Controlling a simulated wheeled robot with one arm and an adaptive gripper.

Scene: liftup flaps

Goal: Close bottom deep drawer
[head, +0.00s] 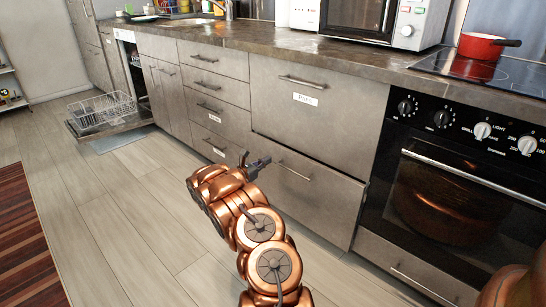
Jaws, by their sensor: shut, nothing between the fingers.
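The bottom deep drawer (320,196) is the lower of two wide grey fronts left of the oven. It seems to stand slightly proud of the front above, but I cannot tell how far it is open. Its bar handle (294,171) runs along its upper part. My gripper (262,163) is shut and empty, in front of the drawer's left part, just left of the handle. I cannot tell whether it touches the drawer. The gripper and arm hide part of the drawer's left side.
The upper deep drawer (315,100), with a white label, looks closed. The oven (450,185) stands right. At far left, the dishwasher door (108,128) hangs open with a rack (100,110) out. A striped rug (25,240) lies left. The wooden floor between is clear.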

